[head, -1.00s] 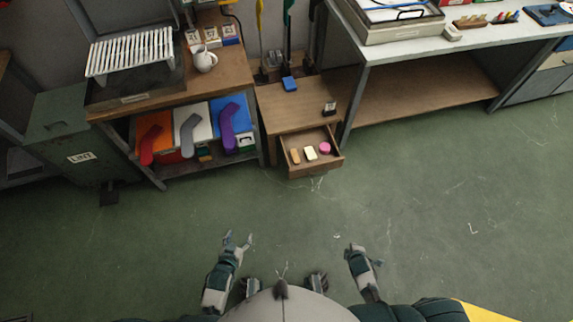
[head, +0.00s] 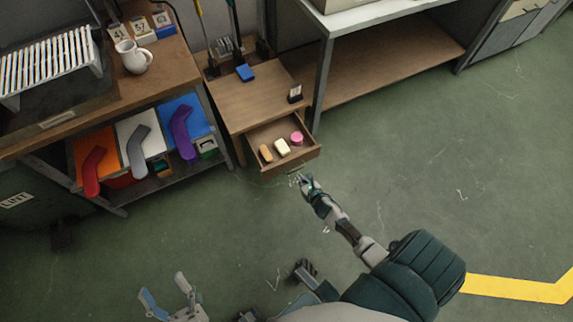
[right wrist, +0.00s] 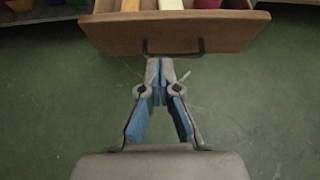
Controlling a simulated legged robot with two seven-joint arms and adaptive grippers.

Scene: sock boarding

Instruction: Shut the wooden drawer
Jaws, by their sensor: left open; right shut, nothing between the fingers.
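The wooden drawer (head: 293,167) stands pulled out of the small wooden cabinet (head: 262,102). Inside it lie an orange-brown item, a cream block and a pink round item. In the right wrist view, the drawer front (right wrist: 180,32) spans the top, with a dark handle (right wrist: 173,47) on it. My right gripper (head: 300,178) is shut and empty, just in front of the drawer front. In the right wrist view its fingertips (right wrist: 159,62) are close below the handle; I cannot tell whether they touch it. My left gripper (head: 162,288) is open and empty, low over the floor.
A white-topped bench (head: 345,20) stands to the right. A blue item (head: 245,72) lies on the cabinet top. The green floor in front is clear.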

